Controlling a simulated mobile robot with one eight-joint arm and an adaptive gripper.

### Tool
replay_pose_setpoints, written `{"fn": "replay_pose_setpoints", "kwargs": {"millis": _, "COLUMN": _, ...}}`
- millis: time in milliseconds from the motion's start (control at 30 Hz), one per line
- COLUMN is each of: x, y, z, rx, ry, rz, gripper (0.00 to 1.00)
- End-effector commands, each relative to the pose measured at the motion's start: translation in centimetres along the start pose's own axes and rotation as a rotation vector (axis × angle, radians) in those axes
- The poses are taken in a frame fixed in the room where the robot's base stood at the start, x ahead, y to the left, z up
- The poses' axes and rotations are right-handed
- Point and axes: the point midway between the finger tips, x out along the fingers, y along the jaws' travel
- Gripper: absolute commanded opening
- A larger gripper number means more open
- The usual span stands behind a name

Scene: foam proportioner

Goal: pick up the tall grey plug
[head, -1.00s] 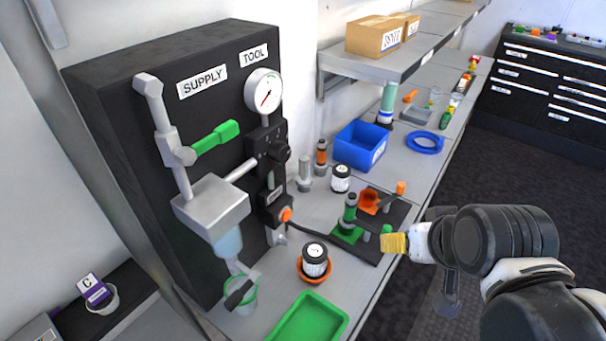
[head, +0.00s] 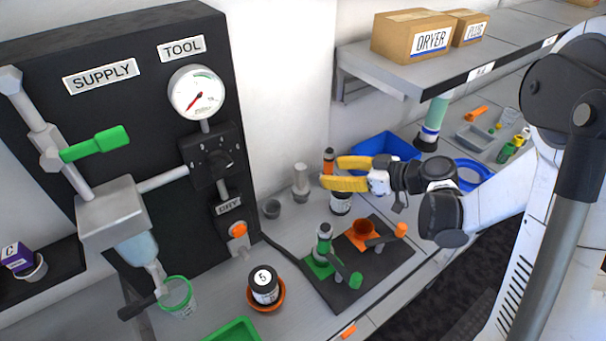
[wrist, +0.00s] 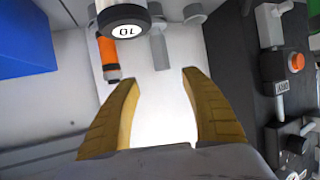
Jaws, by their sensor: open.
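The tall grey plug (head: 300,180) stands upright on the bench between the black panel and the orange-topped bottle (head: 328,161). In the wrist view the grey plug (wrist: 158,42) appears at upper centre, ahead of the gap between the fingers. My gripper (head: 331,171) has yellow fingers pointing left towards the plug, above and beside the white jar with a black lid (head: 341,204). In the wrist view my gripper (wrist: 160,78) is open, with nothing between the fingers. The plug appears apart from the fingers.
The jar (wrist: 122,24) and orange bottle (wrist: 107,56) are close by the left finger in the wrist view. A blue bin (head: 387,147) is behind my gripper; the black panel (head: 115,35) bounds the left.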

Motion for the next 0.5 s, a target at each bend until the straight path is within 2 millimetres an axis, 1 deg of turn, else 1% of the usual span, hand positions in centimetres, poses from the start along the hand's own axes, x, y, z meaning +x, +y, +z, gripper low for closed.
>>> {"fn": "replay_pose_setpoints", "kwargs": {"millis": 67, "x": 0.6, "y": 0.1, "z": 0.2, "rx": -0.013, "ry": 0.014, "rz": -0.005, "gripper": 0.54}}
{"fn": "replay_pose_setpoints", "kwargs": {"millis": 300, "x": 4.6, "y": 0.0, "z": 0.2, "rx": -0.017, "ry": 0.016, "rz": -0.007, "gripper": 0.54}}
{"fn": "replay_pose_setpoints", "kwargs": {"millis": 400, "x": 5.5, "y": 0.1, "z": 0.2, "rx": -0.015, "ry": 0.015, "rz": -0.006, "gripper": 0.54}}
{"fn": "replay_pose_setpoints", "kwargs": {"millis": 500, "x": 6.0, "y": 0.1, "z": 0.1, "rx": -0.015, "ry": 0.015, "rz": -0.005, "gripper": 0.54}}
